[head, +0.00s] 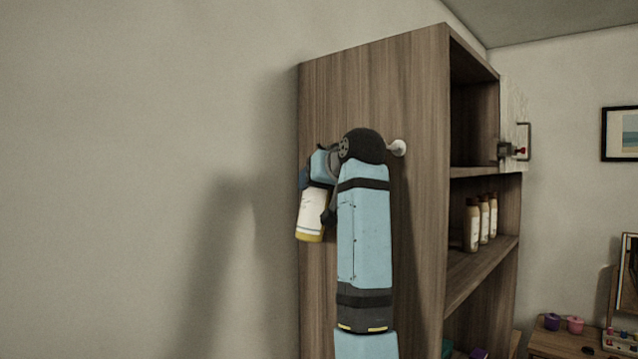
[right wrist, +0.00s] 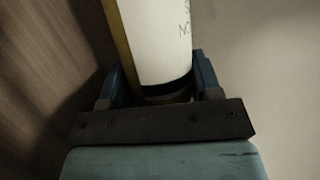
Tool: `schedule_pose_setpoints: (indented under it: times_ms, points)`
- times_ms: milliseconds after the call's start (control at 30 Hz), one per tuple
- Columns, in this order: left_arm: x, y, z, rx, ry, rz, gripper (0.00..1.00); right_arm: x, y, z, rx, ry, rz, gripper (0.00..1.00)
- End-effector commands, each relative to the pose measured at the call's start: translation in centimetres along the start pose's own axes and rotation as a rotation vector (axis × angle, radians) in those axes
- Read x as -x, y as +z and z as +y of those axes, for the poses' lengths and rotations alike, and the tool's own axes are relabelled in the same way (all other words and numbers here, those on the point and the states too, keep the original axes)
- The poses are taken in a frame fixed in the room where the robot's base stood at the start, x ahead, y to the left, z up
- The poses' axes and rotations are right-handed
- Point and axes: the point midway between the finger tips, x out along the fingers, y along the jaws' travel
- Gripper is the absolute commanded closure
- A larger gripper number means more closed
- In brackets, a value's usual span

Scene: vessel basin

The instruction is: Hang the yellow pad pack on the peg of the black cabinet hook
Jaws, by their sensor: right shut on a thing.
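The yellow pad pack (head: 311,213) looks mostly white with a yellow lower edge and hangs slightly tilted in front of the wooden cabinet's side. My right gripper (head: 317,192) is shut on its upper part. In the right wrist view the pack (right wrist: 155,40) is a pale rounded shape with a yellow strip along its left and dark lettering, between the blue fingers of my gripper (right wrist: 157,80). I cannot make out a black hook on the cabinet side; my arm covers part of that panel. My left gripper is out of view.
A white knob (head: 398,148) sticks out of the cabinet side (head: 420,100), right beside my arm's dark joint. Several bottles (head: 472,226) stand on a cabinet shelf. A small bracket with a red part (head: 519,151) is at the cabinet's far edge. The wall at left is bare.

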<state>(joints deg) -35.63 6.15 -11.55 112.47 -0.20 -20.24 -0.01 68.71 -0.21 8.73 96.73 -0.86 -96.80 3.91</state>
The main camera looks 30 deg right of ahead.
Motion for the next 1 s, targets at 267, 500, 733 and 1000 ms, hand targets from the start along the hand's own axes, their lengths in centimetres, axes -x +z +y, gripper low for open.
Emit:
schedule_pose_setpoints:
  times_ms: [267, 500, 733, 1000]
  points:
    - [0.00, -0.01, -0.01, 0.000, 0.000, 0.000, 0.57, 0.00, 0.01, -0.02, 0.000, 0.000, 0.000, 0.66]
    - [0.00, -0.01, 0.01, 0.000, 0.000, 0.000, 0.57, 0.00, 0.00, 0.06, -0.001, 0.001, 0.000, 0.12]
    - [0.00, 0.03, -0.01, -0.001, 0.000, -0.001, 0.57, 0.01, -0.02, 0.14, -0.002, 0.003, 0.000, 0.12]
    - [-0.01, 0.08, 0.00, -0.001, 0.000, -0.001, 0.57, 0.01, -0.03, 0.23, -0.003, 0.004, 0.001, 0.12]
